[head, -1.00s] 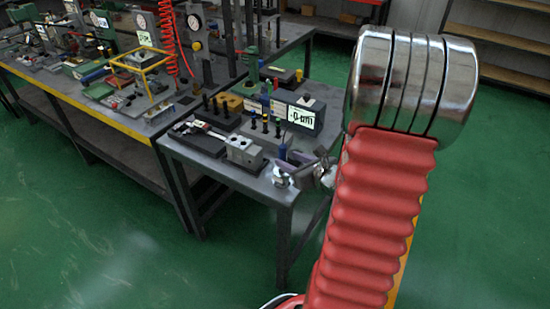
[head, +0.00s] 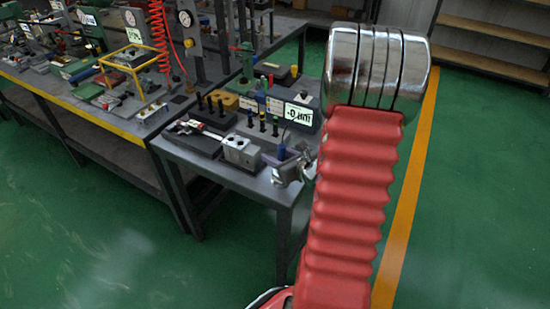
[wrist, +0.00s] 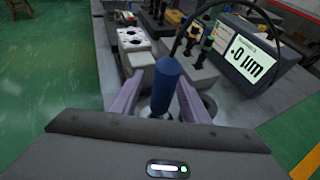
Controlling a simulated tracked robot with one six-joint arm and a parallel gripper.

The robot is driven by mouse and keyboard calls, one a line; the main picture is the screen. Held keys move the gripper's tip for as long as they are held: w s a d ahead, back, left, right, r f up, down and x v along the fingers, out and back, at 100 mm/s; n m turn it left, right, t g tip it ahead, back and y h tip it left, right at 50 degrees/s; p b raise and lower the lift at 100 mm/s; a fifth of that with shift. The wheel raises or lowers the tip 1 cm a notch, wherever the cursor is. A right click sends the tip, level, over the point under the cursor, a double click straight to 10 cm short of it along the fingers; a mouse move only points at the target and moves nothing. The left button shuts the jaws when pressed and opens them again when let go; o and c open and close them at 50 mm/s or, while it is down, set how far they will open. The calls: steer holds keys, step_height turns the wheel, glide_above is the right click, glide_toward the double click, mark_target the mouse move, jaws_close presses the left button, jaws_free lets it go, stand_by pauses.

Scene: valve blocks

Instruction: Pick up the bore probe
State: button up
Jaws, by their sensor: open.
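The bore probe (wrist: 168,84) shows a dark blue, rounded handle in the wrist view, with a thin black cable curving up from it. It stands roughly upright on the bench. My gripper (wrist: 158,92) is open, with a purple finger on either side of the handle; I cannot tell whether either finger touches it. The probe's lower end is largely hidden by my gripper's body. In the head view the blue handle (head: 281,152) is small, beside my gripper (head: 286,166) at the bench's near corner.
A display box (wrist: 249,52) reading in µm stands right of the probe. A metal block with holes (wrist: 133,42) lies to the left. Several dark plugs with coloured bands (wrist: 207,42) stand behind. The bench edge is close by, with green floor (head: 455,220) beyond.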

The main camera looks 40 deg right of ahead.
steer(key=shift+w+d+f, duration=0.2)
steer(key=shift+w+f, duration=0.1)
steer(key=shift+w, duration=0.3)
steer(key=shift+c, duration=0.5)
jaws_close()
